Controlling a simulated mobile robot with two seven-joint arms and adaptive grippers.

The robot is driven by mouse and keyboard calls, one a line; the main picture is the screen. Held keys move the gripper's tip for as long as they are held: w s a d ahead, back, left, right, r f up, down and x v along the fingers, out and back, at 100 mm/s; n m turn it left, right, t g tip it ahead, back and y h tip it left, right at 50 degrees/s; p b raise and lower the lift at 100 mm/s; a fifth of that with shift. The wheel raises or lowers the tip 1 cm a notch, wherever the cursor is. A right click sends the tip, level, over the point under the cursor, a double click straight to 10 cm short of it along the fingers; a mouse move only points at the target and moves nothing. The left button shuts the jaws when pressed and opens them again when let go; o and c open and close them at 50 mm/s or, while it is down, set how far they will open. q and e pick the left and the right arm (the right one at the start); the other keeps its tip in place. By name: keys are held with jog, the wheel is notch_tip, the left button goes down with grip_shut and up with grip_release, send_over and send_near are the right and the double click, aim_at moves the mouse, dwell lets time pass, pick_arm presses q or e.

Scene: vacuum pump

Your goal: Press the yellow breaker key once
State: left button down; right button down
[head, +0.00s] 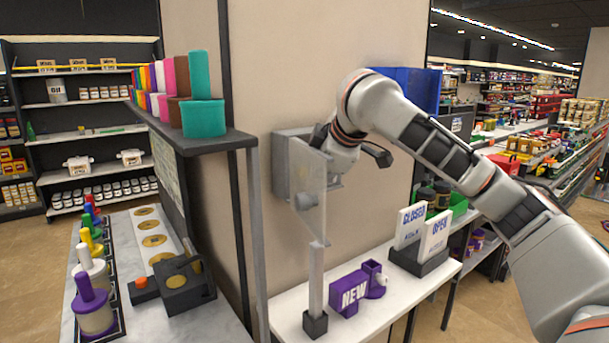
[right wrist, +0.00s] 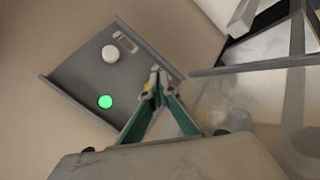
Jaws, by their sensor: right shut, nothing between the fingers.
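The grey breaker panel (head: 283,160) is fixed to the beige wall in the head view, partly behind a clear pane and my right arm. In the right wrist view the panel (right wrist: 150,60) shows tilted, with a white round knob (right wrist: 110,53), a lit green round light (right wrist: 105,101) and a small slot plate. The yellow key (right wrist: 147,87) shows as a small patch beside my fingertips, mostly hidden by them. My right gripper (right wrist: 158,80) is shut and empty, its tips over the panel at the key. Whether they touch the key I cannot tell. My left gripper is not in view.
A clear pane (head: 312,205) on a grey post with a black base stands in front of the panel. The white table holds a purple NEW block (head: 349,293) and CLOSED/OPEN signs (head: 433,236). A shelf (head: 205,142) with coloured cylinders is at left.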

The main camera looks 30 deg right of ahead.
jog(key=shift+w, duration=0.2)
jog(key=shift+w, duration=0.25)
jog(key=shift+w, duration=0.1)
dwell(0.4)
jog(key=shift+w, duration=0.1)
jog(key=shift+w+a, duration=0.1)
jog(key=shift+w, duration=0.15)
dwell(0.5)
jog(key=shift+s, duration=0.9)
